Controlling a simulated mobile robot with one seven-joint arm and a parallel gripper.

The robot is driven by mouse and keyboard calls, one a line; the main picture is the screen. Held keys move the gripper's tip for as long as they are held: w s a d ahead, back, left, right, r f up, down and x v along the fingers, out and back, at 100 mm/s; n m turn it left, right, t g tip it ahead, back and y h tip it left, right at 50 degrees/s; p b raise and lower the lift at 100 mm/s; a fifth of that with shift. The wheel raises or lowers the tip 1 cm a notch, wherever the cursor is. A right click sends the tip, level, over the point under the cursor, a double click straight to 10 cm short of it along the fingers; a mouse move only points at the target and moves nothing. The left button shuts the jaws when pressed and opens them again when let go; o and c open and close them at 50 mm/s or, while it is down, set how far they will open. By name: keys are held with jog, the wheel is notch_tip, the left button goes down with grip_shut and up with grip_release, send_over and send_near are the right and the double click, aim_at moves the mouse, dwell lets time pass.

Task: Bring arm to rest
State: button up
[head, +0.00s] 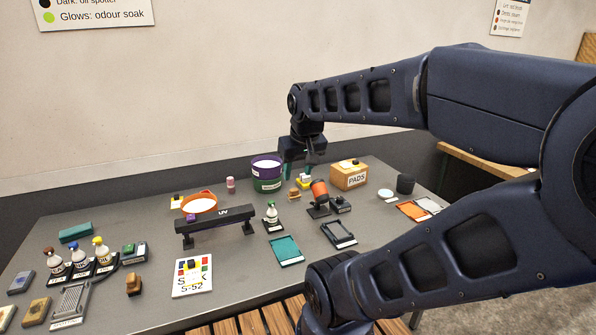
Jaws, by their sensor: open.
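My arm reaches in from the right in the head view and bends down over the back of the grey table (225,270). My gripper (299,165) points down above the table's back middle, between the purple and green tub (267,178) and the PADS box (349,178). Its jaws are open, and I see nothing held between them. The fingertips are small and dark, so their exact height over the small items below is hard to tell.
Several bottles (79,258) stand at left. A slatted wooden surface (262,320) lies in front.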

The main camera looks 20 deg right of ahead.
jog(key=shift+s+a, duration=0.3)
jog(key=shift+s, duration=0.3)
